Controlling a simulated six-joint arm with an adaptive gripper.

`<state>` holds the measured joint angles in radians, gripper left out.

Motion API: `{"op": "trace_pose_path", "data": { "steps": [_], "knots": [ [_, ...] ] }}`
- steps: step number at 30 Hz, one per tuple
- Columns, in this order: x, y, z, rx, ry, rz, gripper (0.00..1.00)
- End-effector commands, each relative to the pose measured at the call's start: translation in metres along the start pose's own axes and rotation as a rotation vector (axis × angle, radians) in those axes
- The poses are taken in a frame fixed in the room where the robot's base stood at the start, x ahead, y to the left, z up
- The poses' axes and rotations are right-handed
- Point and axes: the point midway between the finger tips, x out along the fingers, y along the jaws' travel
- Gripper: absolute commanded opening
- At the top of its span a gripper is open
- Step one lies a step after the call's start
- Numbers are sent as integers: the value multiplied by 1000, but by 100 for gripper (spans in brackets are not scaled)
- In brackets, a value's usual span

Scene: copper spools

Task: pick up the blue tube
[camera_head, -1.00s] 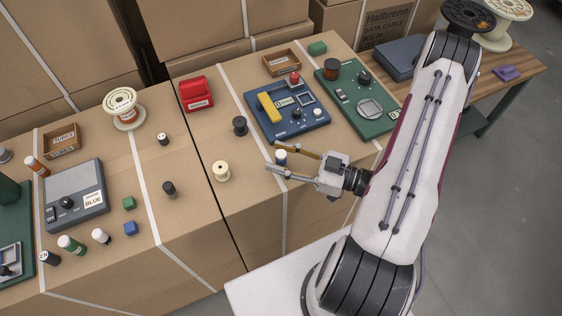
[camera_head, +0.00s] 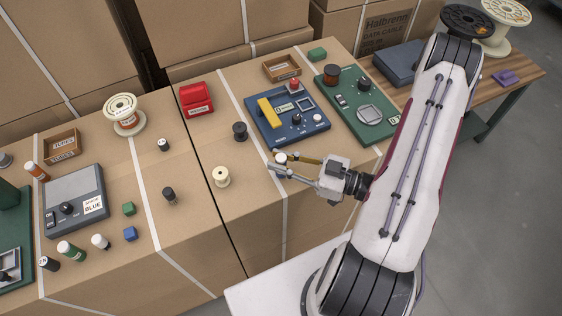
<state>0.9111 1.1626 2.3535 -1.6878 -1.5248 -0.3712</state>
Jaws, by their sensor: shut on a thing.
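The blue tube (camera_head: 281,158) has a white cap and stands on the cardboard box top in front of the blue device. My gripper (camera_head: 276,162) reaches in from the right and is shut on the tube, with one finger on its far side and one on its near side. The cap shows between the fingers, and most of the blue body is hidden by the near finger. I cannot tell whether the tube's base touches the box.
A blue device (camera_head: 287,118) with a yellow bar stands just behind. A green device (camera_head: 362,105) is behind right. Several tubes and a grey scale (camera_head: 73,197) stand far left.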

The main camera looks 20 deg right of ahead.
Motion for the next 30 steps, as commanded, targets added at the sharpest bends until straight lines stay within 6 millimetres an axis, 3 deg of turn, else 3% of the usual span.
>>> {"op": "trace_pose_path", "data": {
  "steps": [21,30],
  "knots": [
    [0,0,-70,-3,1,0,0],
    [0,0,-88,-2,1,0,0]
  ]
}}
